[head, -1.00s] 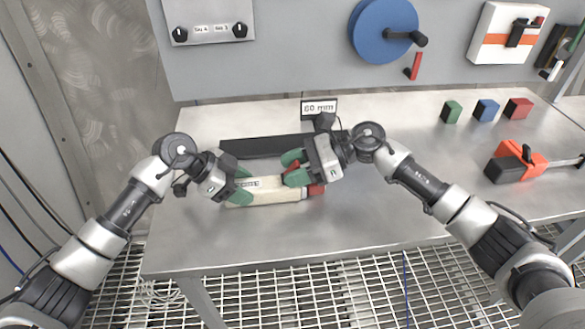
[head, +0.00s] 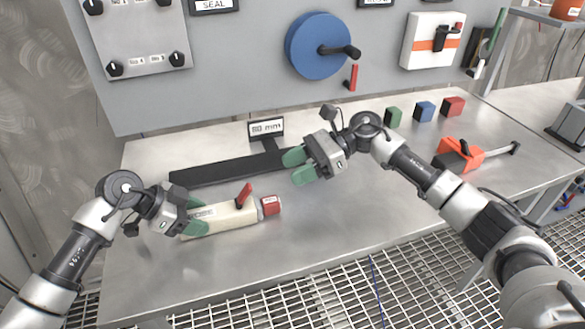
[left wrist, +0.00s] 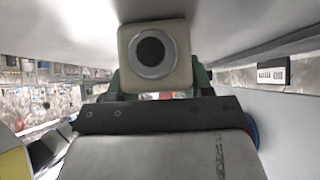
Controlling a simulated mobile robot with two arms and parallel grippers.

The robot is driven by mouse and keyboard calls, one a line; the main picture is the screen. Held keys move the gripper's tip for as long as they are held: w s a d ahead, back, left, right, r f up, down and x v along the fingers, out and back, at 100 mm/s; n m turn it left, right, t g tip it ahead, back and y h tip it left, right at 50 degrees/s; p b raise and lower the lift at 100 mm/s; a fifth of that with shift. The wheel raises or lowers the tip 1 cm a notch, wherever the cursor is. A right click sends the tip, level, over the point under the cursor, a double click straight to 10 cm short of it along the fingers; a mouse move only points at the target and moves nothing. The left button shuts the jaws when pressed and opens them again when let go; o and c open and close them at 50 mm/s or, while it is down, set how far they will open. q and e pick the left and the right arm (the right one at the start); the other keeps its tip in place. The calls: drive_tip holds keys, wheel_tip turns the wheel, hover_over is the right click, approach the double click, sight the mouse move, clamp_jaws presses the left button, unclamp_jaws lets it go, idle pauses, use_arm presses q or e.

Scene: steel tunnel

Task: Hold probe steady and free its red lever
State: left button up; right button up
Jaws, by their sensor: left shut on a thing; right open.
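The probe (head: 230,217) is a cream block lying on the steel bench, with a red-tipped right end (head: 270,205). Its red lever (head: 244,196) stands up, tilted, from its top near that end. My left gripper (head: 190,217) is shut on the probe's left end with green fingers. In the left wrist view the probe's cream end face (left wrist: 153,55) with a dark round centre shows between the fingers. My right gripper (head: 298,167) is open and empty, up and right of the probe, apart from the lever.
A long black gauge bar (head: 220,170) with an "80 mm" sign (head: 266,129) lies behind the probe. Green (head: 393,117), blue (head: 424,111) and red (head: 453,106) blocks and an orange-black tool (head: 458,154) lie to the right. The bench front (head: 330,225) is clear.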

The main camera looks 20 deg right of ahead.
use_arm(q)
drive_tip(key=o, duration=1.1)
